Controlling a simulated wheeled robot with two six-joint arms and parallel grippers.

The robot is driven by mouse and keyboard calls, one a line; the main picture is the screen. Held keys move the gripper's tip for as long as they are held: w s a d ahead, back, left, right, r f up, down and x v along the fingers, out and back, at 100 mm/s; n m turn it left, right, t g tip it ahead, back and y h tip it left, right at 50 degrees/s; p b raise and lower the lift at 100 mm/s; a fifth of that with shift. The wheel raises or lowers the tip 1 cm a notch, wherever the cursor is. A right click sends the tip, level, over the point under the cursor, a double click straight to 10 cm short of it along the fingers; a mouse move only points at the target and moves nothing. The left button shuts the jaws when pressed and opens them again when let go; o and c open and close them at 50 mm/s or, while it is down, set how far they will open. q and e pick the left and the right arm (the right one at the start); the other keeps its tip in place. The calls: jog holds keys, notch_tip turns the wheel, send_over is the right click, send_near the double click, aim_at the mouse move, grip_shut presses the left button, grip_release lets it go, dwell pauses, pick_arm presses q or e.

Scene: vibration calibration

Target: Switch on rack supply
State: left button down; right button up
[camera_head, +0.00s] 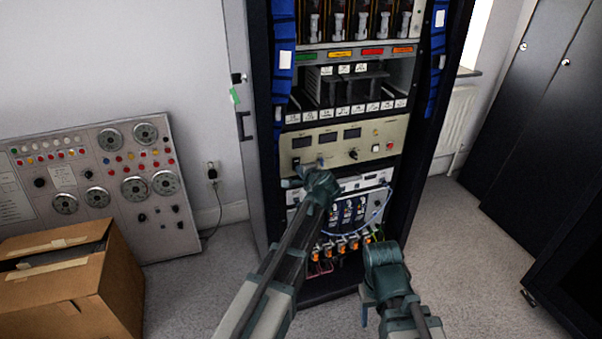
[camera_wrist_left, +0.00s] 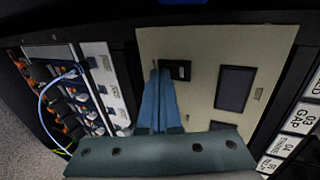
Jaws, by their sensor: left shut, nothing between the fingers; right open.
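The rack supply is a beige panel (camera_head: 375,131) in the equipment rack, with dark displays, a black switch (camera_head: 296,162) at lower left, a black knob and a red button at right. My left gripper (camera_head: 301,171) is shut and empty, in front of the panel's lower left. In the left wrist view its blue fingers (camera_wrist_left: 157,72) are together, with tips right beside the black switch (camera_wrist_left: 179,70); I cannot tell whether they touch it. The switch's position is unclear. My right gripper (camera_head: 367,303) is open and empty, low in front of the rack.
Below the panel are a light-grey unit and modules with blue cables and orange connectors (camera_head: 341,246). Labelled black modules (camera_head: 345,90) sit above. The rack door (camera_head: 240,110) stands at left. A cardboard box (camera_head: 105,285) and a control panel (camera_head: 120,215) are further left. Floor at right is clear.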

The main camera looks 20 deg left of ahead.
jog(key=shift+f, duration=0.1)
dwell(0.3)
jog(key=shift+r, duration=0.2)
jog(key=shift+r+p, duration=0.65)
jog(key=shift+p, duration=0.1)
